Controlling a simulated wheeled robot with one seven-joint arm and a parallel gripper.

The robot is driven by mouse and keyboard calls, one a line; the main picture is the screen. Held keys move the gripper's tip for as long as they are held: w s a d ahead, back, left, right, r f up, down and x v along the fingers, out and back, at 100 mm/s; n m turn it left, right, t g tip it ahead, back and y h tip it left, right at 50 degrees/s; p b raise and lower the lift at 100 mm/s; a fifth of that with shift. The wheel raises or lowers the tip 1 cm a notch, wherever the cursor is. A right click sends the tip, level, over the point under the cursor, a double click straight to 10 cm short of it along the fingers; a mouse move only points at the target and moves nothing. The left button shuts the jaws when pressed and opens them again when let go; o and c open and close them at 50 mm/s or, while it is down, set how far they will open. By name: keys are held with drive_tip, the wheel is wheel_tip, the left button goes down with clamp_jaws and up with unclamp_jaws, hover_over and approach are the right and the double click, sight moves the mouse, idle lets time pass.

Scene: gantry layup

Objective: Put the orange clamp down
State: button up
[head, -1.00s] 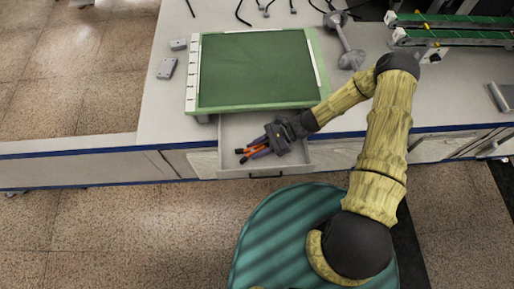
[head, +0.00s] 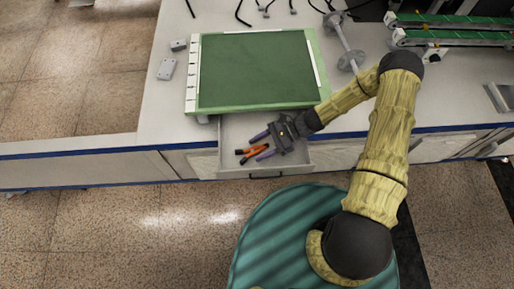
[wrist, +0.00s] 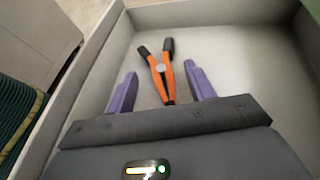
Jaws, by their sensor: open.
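The orange clamp (head: 254,152) with dark tips lies in the open drawer (head: 232,132) below the green-topped board. In the wrist view the clamp (wrist: 163,74) lies on the drawer floor, its dark tips pointing away from me. My gripper (head: 260,145) is over the drawer, to the right of the clamp. In the wrist view my gripper (wrist: 158,90) has its two purple fingers spread apart. The near end of the clamp lies between them, with gaps on both sides. The fingers do not appear to touch it.
The drawer walls (wrist: 95,60) stand close around my gripper. Above the drawer, the green board (head: 255,70) lies on the bench. A grey dumbbell-shaped part (head: 345,42) lies right of the board, and small grey blocks (head: 167,69) lie left of it.

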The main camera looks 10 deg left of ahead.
drive_tip(key=v, duration=1.1)
drive_tip(key=shift+a+f, duration=0.1)
drive_tip(key=s+d+r+n+t+h, duration=0.2)
drive_tip(key=d+r+n+t+h, duration=0.1)
drive_tip(key=r, duration=0.5)
drive_tip(key=s+d+r+n+t+h, duration=0.2)
drive_tip(key=d+r+n+t+h, duration=0.1)
drive_tip(key=d+r+n+h, duration=0.2)
drive_tip(key=s+d+r+n+t+h, duration=0.3)
drive_tip(key=d+r+n, duration=0.1)
drive_tip(key=r, duration=0.6)
drive_tip(key=shift+d+r+h, duration=0.25)
drive_tip(key=shift+r+h, duration=0.05)
drive_tip(key=shift+h, duration=0.1)
drive_tip(key=shift+w, duration=0.15)
